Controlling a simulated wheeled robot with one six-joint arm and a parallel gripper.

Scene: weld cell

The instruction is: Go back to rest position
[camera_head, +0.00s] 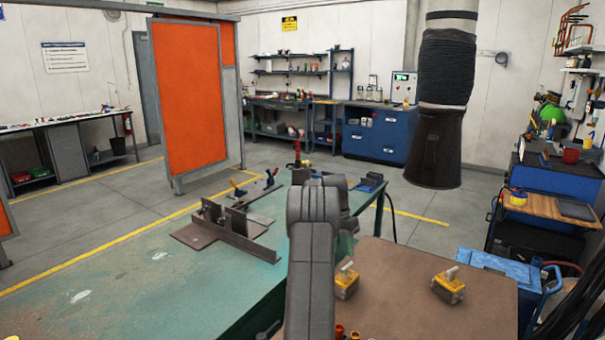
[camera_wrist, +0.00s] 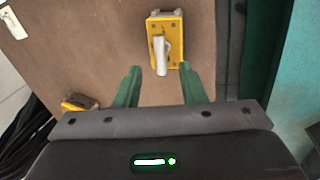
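My gripper (camera_wrist: 160,84) shows in the wrist view with its two green fingers apart and nothing between them. It is above a brown board-like surface (camera_wrist: 95,50). A yellow block with a pale lever (camera_wrist: 165,38) lies just beyond the fingertips, apart from them as far as I can tell. In the head view my grey arm reaches forward over the edge between the green table (camera_head: 150,285) and the brown surface (camera_head: 410,290). My arm hides the gripper there. One yellow block (camera_head: 346,281) sits right beside the arm, and another yellow block (camera_head: 448,286) stands farther right.
A metal fixture (camera_head: 232,232) with upright plates stands on the green table, with clamps behind it. A black extraction hose (camera_head: 437,140) hangs at the right. A blue lidded bin (camera_head: 497,268) stands right of the brown surface. The green table's near left is mostly clear.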

